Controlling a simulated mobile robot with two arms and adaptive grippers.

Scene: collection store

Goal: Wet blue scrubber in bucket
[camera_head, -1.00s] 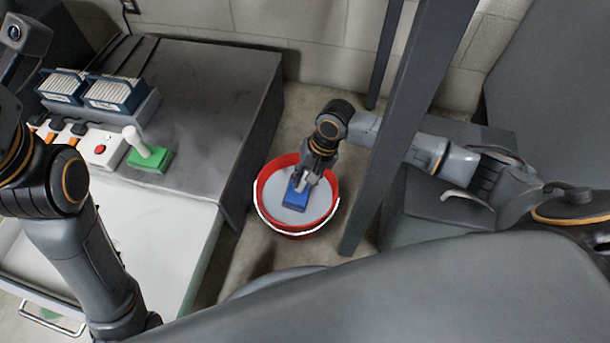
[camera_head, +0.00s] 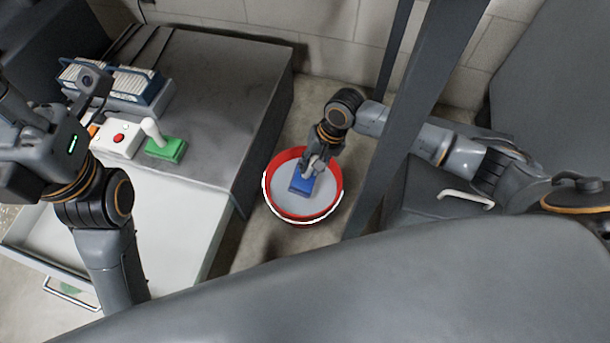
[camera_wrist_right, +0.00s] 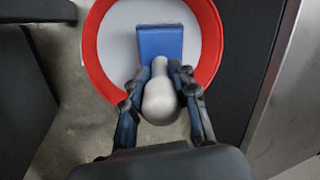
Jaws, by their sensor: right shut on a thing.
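The red bucket (camera_head: 268,198) stands on the floor, with a pale grey surface (camera_head: 287,203) inside it and a white handle hanging at its rim. The blue scrubber (camera_head: 301,187) is over that surface, within the bucket's rim as seen from above. My right gripper (camera_head: 314,172) reaches down over the bucket and is shut on the scrubber's grip. In the right wrist view the blue block (camera_wrist_right: 160,42) and its pale rounded grip (camera_wrist_right: 162,97) show between the fingers (camera_wrist_right: 162,110). I cannot tell whether the block touches the surface. My left arm is at the left; its fingertips do not show clearly.
A green scrubber (camera_head: 166,150) with a white grip stands on the grey cabinet (camera_head: 225,95), beside a white box with a red button (camera_head: 118,139) and blue-framed filters (camera_head: 140,87). An open white drawer (camera_head: 160,215) lies below. A dark post (camera_head: 405,130) stands right of the bucket.

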